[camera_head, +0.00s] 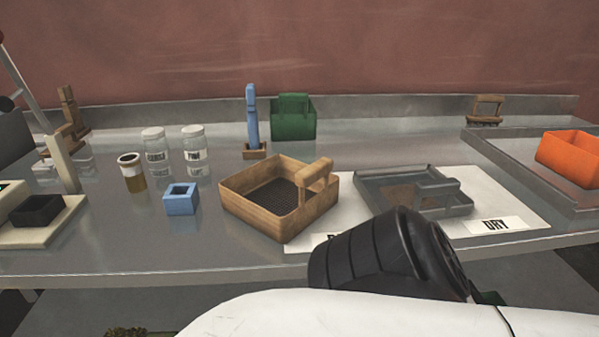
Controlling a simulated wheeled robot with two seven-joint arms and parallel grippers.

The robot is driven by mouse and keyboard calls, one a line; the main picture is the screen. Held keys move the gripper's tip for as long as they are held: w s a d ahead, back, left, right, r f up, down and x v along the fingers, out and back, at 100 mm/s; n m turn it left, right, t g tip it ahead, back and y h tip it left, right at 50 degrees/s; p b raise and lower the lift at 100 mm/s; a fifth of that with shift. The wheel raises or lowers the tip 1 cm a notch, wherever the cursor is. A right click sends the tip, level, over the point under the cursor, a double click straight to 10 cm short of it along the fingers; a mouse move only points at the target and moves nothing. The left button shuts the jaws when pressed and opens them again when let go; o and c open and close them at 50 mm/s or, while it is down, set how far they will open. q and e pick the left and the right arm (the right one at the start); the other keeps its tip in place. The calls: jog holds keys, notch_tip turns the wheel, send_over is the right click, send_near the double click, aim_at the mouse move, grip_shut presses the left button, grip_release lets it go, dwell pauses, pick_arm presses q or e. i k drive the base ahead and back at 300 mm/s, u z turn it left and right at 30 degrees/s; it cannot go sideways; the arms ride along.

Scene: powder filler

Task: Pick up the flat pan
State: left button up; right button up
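The flat pan is a low grey metal tray (392,188) with a block handle on its right side. It rests on a white mat (505,195) on the metal bench, right of centre. Its inside looks partly brownish; I cannot tell whether that is contents or a reflection. A white and black link of my arm crosses the lower right, and its black part comes up close in front of the pan's front edge. Neither gripper's fingers show in this view, and nothing is seen gripping the pan.
A wooden mesh-bottomed box (262,207) stands just left of the pan. A blue cup (180,203), capped jars (195,147), a brown-and-white jar (132,174), a blue brush (252,117) and a green box (293,124) stand farther left. An orange bin (572,158) sits in a grey tray (520,160).

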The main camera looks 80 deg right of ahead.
aim_at(413, 181)
jog(key=i, duration=1.1)
jog(key=z, duration=2.3)
